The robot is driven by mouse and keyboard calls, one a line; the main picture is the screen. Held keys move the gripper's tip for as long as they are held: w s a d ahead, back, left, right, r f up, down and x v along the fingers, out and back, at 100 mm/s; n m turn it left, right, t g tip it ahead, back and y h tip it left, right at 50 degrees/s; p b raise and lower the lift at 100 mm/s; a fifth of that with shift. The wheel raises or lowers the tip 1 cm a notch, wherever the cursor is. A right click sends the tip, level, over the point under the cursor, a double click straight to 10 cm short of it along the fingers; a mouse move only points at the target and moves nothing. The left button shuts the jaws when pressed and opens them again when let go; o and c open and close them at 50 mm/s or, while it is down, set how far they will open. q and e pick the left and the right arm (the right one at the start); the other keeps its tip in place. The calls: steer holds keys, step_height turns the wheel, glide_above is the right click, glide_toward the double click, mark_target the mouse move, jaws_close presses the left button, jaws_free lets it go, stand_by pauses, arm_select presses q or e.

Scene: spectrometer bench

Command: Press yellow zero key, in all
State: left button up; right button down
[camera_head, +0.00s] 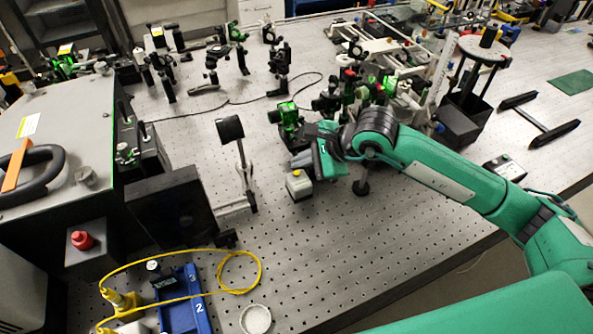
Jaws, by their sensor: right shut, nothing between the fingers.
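A small pale box (299,187) with a yellow key (295,173) on its top stands on the perforated bench, near the middle of the view. My right gripper (301,159) reaches in from the right on its green arm. Its fingers are shut and empty, close above and behind the yellow key in the picture. I cannot tell whether they touch the key. The hand partly covers the area just right of the box. My left gripper is out of view.
A black screen on a post (230,129) stands left of the box. Green optics mounts (289,118) crowd behind the hand. A blue tray (184,305), a yellow cable (262,272) and a white round dish (255,319) lie at the front left. The bench right of the box's front is clear.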

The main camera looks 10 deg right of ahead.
step_height(320, 180, up, 5)
steer(key=shift+f+p, duration=0.15)
steer(key=shift+p, duration=0.55)
stand_by(0.4)
